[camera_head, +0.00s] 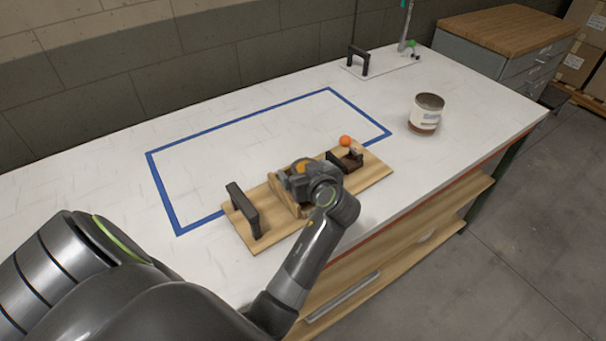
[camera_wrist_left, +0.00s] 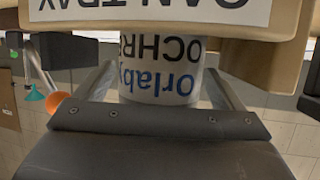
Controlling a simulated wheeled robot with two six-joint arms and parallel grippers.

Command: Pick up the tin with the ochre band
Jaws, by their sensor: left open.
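A white tin (camera_wrist_left: 160,80) with blue "Orlaby" and dark "OCHR…" lettering shows upside down in the left wrist view. It sits at the wooden can tray (camera_wrist_left: 262,55), whose edge hides part of it. My left gripper (camera_wrist_left: 160,92) is open, one finger on each side of the tin, with small gaps visible beside it. In the head view, my left gripper (camera_head: 298,182) is over the middle of the tray (camera_head: 372,173) and hides most of the tin. A bit of ochre (camera_head: 300,165) shows behind the gripper. My right gripper is not in view.
Black handles (camera_head: 243,210) stand on the tray. An orange ball (camera_head: 345,141) is near its right end. A white tin with a brown base (camera_head: 425,114) stands apart on the right. The blue-taped area (camera_head: 170,210) is clear.

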